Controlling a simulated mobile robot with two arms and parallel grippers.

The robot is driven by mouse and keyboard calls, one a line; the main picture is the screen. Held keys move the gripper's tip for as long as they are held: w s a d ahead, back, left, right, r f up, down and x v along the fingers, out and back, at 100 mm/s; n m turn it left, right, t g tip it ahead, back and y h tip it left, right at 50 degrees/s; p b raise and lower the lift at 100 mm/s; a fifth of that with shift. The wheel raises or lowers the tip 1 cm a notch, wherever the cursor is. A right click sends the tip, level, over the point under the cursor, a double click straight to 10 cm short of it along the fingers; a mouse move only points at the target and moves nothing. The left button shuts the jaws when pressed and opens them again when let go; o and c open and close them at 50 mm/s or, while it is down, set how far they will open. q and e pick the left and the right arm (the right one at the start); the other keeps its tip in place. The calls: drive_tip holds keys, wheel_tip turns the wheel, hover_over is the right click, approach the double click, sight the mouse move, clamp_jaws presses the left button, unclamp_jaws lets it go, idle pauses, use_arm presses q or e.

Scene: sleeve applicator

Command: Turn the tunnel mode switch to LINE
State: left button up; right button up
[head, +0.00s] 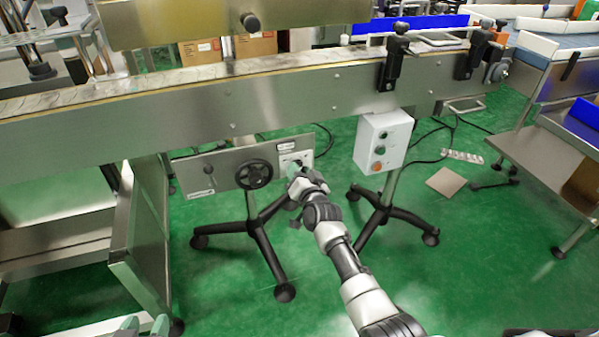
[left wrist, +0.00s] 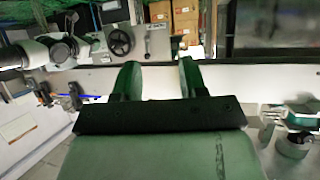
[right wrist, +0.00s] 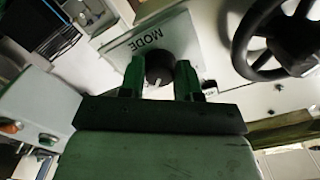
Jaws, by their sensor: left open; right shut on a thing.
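The tunnel mode switch is a dark round knob (right wrist: 160,68) on a light plate marked MODE (right wrist: 150,38) in the right wrist view. My right gripper (right wrist: 160,80) has its green fingers on both sides of the knob and is shut on it. In the head view this gripper (head: 294,172) is at the right end of the steel control panel (head: 222,163) and hides most of the switch. I cannot read the position labels or the pointer. My left gripper (left wrist: 160,78) is open and empty; its tips (head: 145,325) show at the lower left of the head view.
A black handwheel (head: 254,174) is close left of the switch. The conveyor beam (head: 200,110) runs above the panel. A grey box with buttons (head: 383,141) hangs to the right. A steel table (head: 135,230) stands at left; green floor is open in front.

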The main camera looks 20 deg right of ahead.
drive_tip(key=o, duration=0.9)
drive_tip(key=shift+o, duration=0.2)
use_arm(q)
drive_tip(key=s+a+f+g+y+p, duration=0.1)
drive_tip(key=s+a+f+g, duration=0.1)
drive_tip(key=s+g, duration=0.2)
drive_tip(key=s+a+f+g+y+p, duration=0.1)
drive_tip(key=s+a+f+g+p, duration=0.1)
drive_tip(key=s+g, duration=0.3)
drive_tip(key=shift+s+f+n+y+p, duration=0.3)
drive_tip(key=shift+s+f, duration=0.3)
drive_tip(key=shift+s, duration=0.35)
use_arm(e)
drive_tip(key=s, duration=1)
drive_tip(key=shift+s+d, duration=0.2)
drive_tip(key=shift+s, duration=0.2)
